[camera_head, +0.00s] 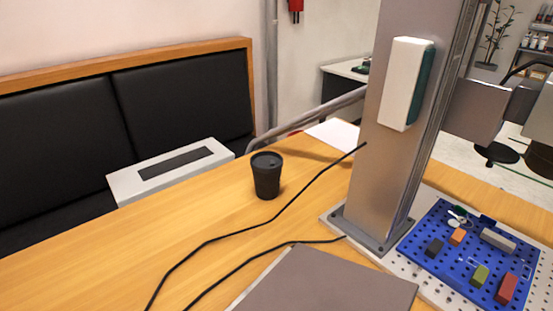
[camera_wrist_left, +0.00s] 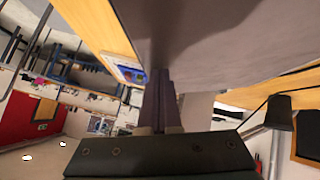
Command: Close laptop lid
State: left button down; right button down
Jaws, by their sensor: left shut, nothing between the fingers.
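The laptop shows as a flat grey-brown panel (camera_head: 325,287) at the bottom middle of the head view, cut off by the lower edge. A thin pale edge runs along its left side. How far the lid stands open cannot be told from this angle. In the left wrist view a large grey surface (camera_wrist_left: 225,40), likely the lid, fills the upper right. My left gripper (camera_wrist_left: 160,72) is shut and empty, its fingertips close to that surface; contact cannot be told. The head view shows neither gripper.
A black cup (camera_head: 266,176) stands on the wooden table (camera_head: 110,255). Two black cables run across the table left of the laptop. A metal column (camera_head: 395,130) rises behind the laptop, with a blue pegboard (camera_head: 460,255) holding coloured blocks to its right.

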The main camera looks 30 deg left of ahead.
pick_arm(q)
jog(key=shift+y, duration=0.4)
jog(key=f+b, duration=0.2)
jog(key=d+f+b, duration=0.1)
jog(key=f, duration=0.1)
jog(key=d+f+b, duration=0.1)
jog(key=f+b, duration=0.1)
jog(key=f, duration=0.1)
jog(key=shift+s+f+b, duration=0.1)
jog(key=shift+s+b, duration=0.15)
jog(key=shift+b, duration=0.1)
jog(key=shift+d+f, duration=0.1)
jog(key=shift+f, duration=0.05)
jog(key=shift+s+a+f, duration=0.15)
jog(key=shift+a+f, duration=0.05)
jog(key=shift+b, duration=0.3)
